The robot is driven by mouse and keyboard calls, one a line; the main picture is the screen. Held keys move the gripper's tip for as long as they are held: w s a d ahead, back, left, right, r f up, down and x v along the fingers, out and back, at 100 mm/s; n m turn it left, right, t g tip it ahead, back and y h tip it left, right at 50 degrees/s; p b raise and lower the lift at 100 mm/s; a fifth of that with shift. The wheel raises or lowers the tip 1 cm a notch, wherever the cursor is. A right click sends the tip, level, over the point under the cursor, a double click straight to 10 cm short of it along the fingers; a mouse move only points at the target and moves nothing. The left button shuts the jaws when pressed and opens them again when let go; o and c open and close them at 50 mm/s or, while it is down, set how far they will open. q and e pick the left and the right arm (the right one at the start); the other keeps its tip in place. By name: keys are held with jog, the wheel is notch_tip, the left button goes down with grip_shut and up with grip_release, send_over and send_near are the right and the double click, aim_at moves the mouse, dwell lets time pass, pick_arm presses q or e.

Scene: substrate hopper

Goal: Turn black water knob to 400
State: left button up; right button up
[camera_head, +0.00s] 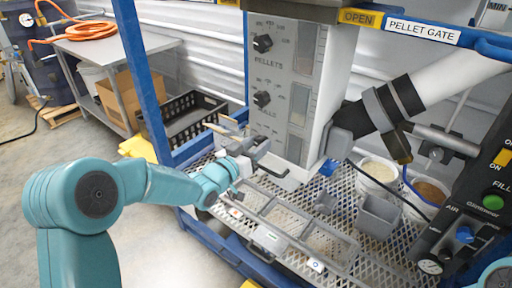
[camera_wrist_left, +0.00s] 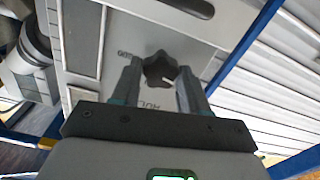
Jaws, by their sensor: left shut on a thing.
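The black water knob (camera_wrist_left: 160,68) is the lowest of the panel's knobs and sits between my left gripper's fingers (camera_wrist_left: 157,88) in the left wrist view. The gripper is shut on it. A pale pointer mark shows on the knob's lower right in that view, with a small printed number beside the knob too blurred to read surely. My right gripper is not in view.
A metal mesh deck (camera_head: 395,240) with a grey tray frame (camera_head: 340,248) lies below the panel. White buckets (camera_head: 378,172) and a grey scoop (camera_head: 378,215) stand at the right. A blue post (camera_head: 140,75) rises at the left. A black crate (camera_head: 182,118) stands behind.

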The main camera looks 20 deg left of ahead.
pick_arm(q)
jog(key=m+b, duration=0.3)
jog(key=b, duration=0.2)
jog(key=m+b, duration=0.3)
jog(key=b, duration=0.1)
jog(key=m+b, duration=0.4)
jog(key=b, duration=0.1)
jog(key=shift+f+b, duration=0.25)
jog(key=shift+b, duration=0.1)
jog(key=m+b, duration=0.3)
jog(key=shift+r+m, duration=0.15)
jog(key=shift+m, duration=0.25)
jog(key=shift+r+m+b, duration=0.1)
jog(key=shift+m+b, duration=0.45)
jog(key=shift+m, duration=0.25)
jog(key=shift+r, duration=0.1)
jog(key=o, duration=1)
jog(key=shift+w, duration=0.1)
jog(key=shift+o, duration=0.3)
jog(key=shift+w, duration=0.1)
jog(key=shift+s, duration=0.25)
